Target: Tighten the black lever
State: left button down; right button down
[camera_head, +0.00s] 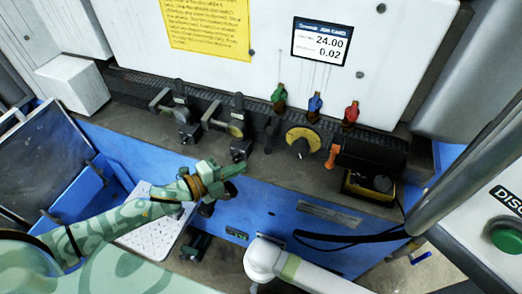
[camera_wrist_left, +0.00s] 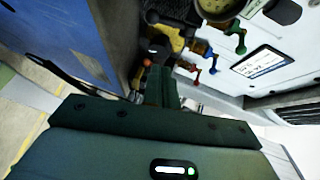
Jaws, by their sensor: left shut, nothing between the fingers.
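My left gripper (camera_head: 230,169) is shut and empty in the head view, above the machine's front edge. Its dark green fingers (camera_wrist_left: 161,88) point at the machine in the left wrist view. Several small dark handles sit on the ledge near it, one just behind the fingertips (camera_head: 241,149) and another farther left (camera_head: 190,132). A dark upright piece (camera_head: 270,132) stands left of the yellow dial. I cannot tell for certain which is the black lever. I see no contact between the fingers and any handle. My right gripper is out of view.
Green (camera_head: 279,98), blue (camera_head: 315,106) and red (camera_head: 351,114) levers line the back panel, above the yellow dial (camera_head: 302,141). An orange lever (camera_head: 332,157) and a yellow-black box (camera_head: 370,187) are at right. A white perforated tray (camera_head: 155,232) lies below my left arm.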

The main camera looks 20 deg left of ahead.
aim_at(267, 146)
pick_arm(q)
jog(key=x, duration=0.7)
jog(key=shift+w+d+f, duration=0.1)
jog(key=shift+w+d, duration=0.1)
jog(key=shift+w, duration=0.05)
jog(key=shift+w+a+f+b, duration=0.15)
jog(key=shift+w+b, duration=0.1)
jog(key=shift+w, duration=0.35)
jog(key=shift+w+f+b, duration=0.15)
jog(key=shift+w+b, duration=0.05)
jog(key=shift+w, duration=0.4)
jog(key=shift+w+a+f, duration=0.15)
jog(key=shift+w, duration=0.55)
jog(key=w+f+b, duration=0.1)
jog(key=b, duration=0.3)
jog(key=shift+f+t, duration=0.15)
jog(key=shift+t, duration=0.15)
jog(key=shift+w+m+h+b, duration=0.2)
jog(key=shift+m+h+b, duration=0.1)
jog(key=shift+b, duration=0.15)
jog(key=shift+a, duration=0.15)
jog(key=shift+r, duration=0.25)
